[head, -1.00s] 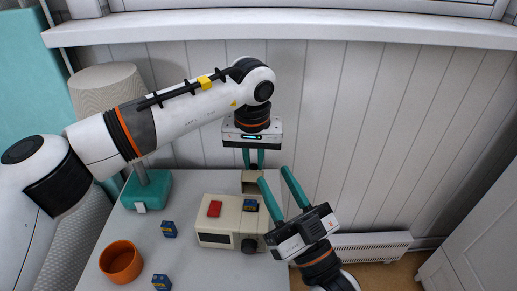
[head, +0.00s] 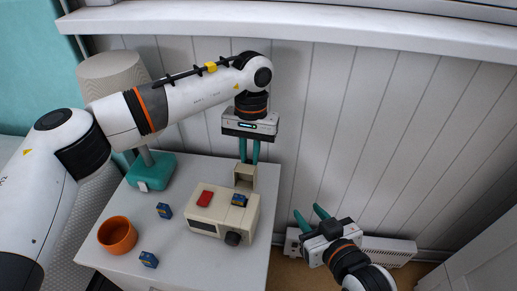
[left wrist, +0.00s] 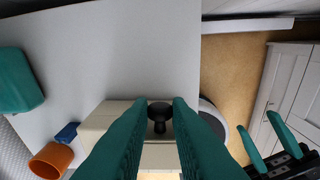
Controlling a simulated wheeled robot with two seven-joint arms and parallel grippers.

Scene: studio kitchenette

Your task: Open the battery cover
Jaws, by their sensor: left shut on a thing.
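The cream battery box (head: 223,219) sits on the white table with its battery cover (head: 244,177) standing upright at the back edge. A blue battery (head: 239,200) shows in the uncovered compartment. My left gripper (head: 249,162) points down at the cover's top and is shut on its black knob, which shows between the fingers in the left wrist view (left wrist: 159,112). My right gripper (head: 308,212) is open and empty, right of the table and apart from the box. It also shows at the right of the left wrist view (left wrist: 260,140).
Two loose blue batteries (head: 164,211) (head: 148,259) lie left of the box, near an orange bowl (head: 117,236). A lamp with a teal base (head: 151,172) stands at the back left. A white heater (head: 388,250) is by the wall. The table's right edge is close to the box.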

